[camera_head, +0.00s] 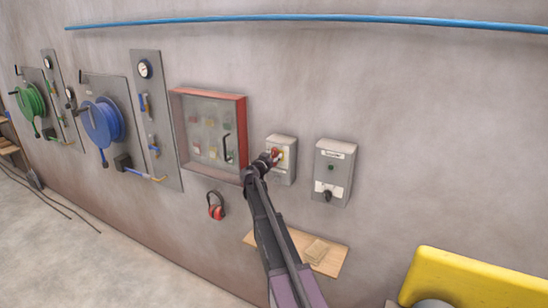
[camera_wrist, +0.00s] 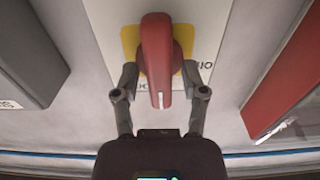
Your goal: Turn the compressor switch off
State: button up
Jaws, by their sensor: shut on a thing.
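A red rotary handle (camera_head: 276,153) on a yellow plate sits on a grey switch box (camera_head: 290,174) on the wall. In the wrist view the red handle (camera_wrist: 157,50) points along the picture's vertical, with a white mark at its lower end. The yellow plate (camera_wrist: 128,42) shows behind it. My gripper (camera_wrist: 161,76) has one finger on each side of the handle and is shut on it. In the head view my gripper (camera_head: 267,159) covers part of the box front. Lettering beside the handle is partly hidden, so I cannot read which switch this is.
A second grey box (camera_head: 334,172) with a black knob is to the right. A red-framed cabinet (camera_head: 209,92) is close on the left. Ear defenders (camera_head: 216,205) hang below it, and a wooden shelf (camera_head: 330,262) is under the boxes. A yellow object (camera_head: 470,280) stands at lower right.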

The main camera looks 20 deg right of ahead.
jog(key=shift+n, duration=0.4)
jog(key=n, duration=0.3)
jog(key=shift+w, duration=0.1)
jog(key=n, duration=0.5)
jog(key=shift+w+a+f, duration=0.1)
jog(key=shift+f, duration=0.05)
jog(key=n, duration=0.4)
jog(key=shift+f+n, duration=0.15)
jog(key=shift+n, duration=0.15)
jog(key=n, duration=0.4)
jog(key=shift+a+f+b, duration=0.1)
jog(key=shift+b, duration=0.3)
jog(key=shift+n, duration=0.3)
jog(key=o, duration=0.8)
jog(key=shift+w, duration=0.1)
jog(key=shift+c, duration=0.2)
jog(key=shift+a, duration=0.1)
jog(key=v, duration=1.2)
